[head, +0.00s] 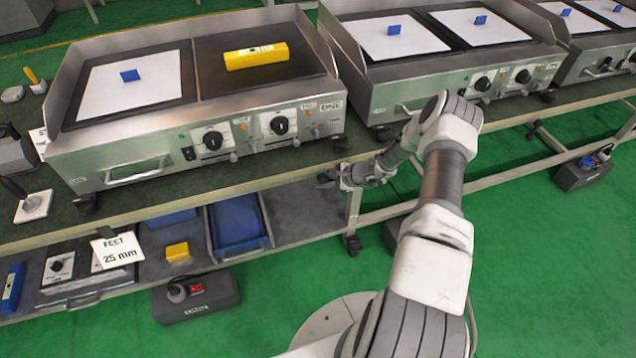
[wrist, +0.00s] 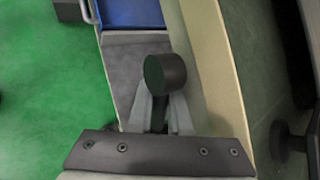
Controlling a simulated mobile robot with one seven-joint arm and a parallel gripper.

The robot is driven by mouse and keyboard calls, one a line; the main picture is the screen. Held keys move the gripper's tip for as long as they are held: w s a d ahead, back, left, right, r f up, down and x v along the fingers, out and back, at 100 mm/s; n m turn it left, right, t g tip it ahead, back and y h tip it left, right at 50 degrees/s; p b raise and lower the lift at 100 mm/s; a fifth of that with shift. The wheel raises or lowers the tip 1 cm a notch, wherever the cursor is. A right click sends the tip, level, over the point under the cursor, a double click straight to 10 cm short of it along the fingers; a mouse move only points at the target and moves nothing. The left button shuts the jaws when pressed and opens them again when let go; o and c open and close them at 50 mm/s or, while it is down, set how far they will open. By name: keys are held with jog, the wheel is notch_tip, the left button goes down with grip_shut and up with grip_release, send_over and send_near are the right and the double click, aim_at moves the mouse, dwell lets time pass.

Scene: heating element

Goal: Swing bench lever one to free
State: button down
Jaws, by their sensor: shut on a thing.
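My gripper (head: 338,178) is at the front edge of the bench, below the right front corner of the left griddle. In the wrist view my gripper (wrist: 160,112) is shut, with its fingers on either side of a dark stem. The stem ends in a round black knob, which I take for the lever (wrist: 166,74), standing out beyond the fingertips. In the head view the lever is too small and too hidden by my gripper to make out its angle.
The left griddle (head: 185,150), marked ONE, stands just above my gripper on the bench (head: 215,185). A yellow block (head: 256,56) lies on its right plate. A lower shelf holds a blue tray (head: 238,228). Green floor (head: 560,250) is open at right.

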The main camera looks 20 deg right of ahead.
jog(key=shift+d+h, duration=0.2)
jog(key=shift+h, duration=0.4)
jog(key=c, duration=0.8)
grip_release()
jog(key=shift+c, duration=0.2)
jog(key=shift+r, duration=0.15)
jog(key=p+v, duration=0.3)
jog(key=v, duration=1.4)
jog(key=shift+r, duration=0.15)
jog(key=shift+d, duration=0.1)
